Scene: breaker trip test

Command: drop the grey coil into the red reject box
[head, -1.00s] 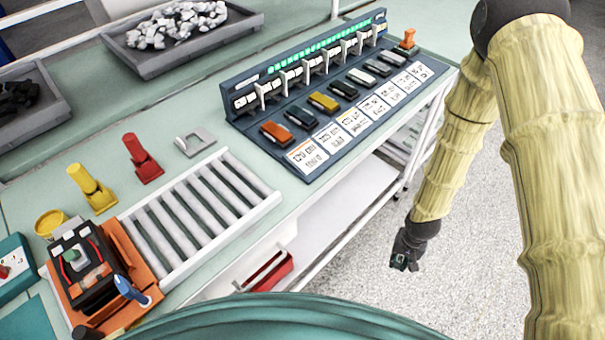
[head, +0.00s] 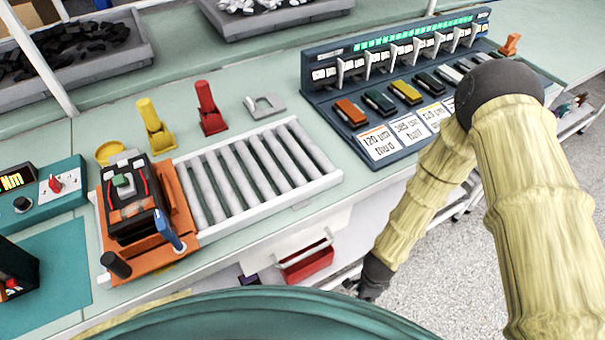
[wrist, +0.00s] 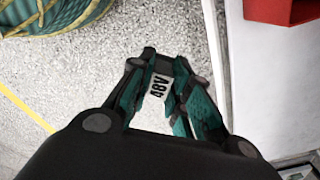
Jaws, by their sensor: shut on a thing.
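My gripper (wrist: 163,88) is shut on a small dark grey block with a white "48V" label, the coil (wrist: 158,84), seen between its teal fingers in the wrist view. In the head view my gripper (head: 368,290) hangs low beside the bench, and the coil cannot be made out there. The red reject box (head: 307,262) sits below the bench's front edge, left of and a little above my gripper in the picture. Part of the red box (wrist: 284,10) shows at the top right of the wrist view, apart from the coil. Its inside is mostly hidden.
The roller track (head: 258,172) and breaker rack (head: 375,85) stand on the bench above. An orange fixture (head: 150,235) holds a black device. Pale speckled floor (wrist: 110,70) lies under the coil. A white panel (wrist: 262,85) stands right of my gripper in the wrist view.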

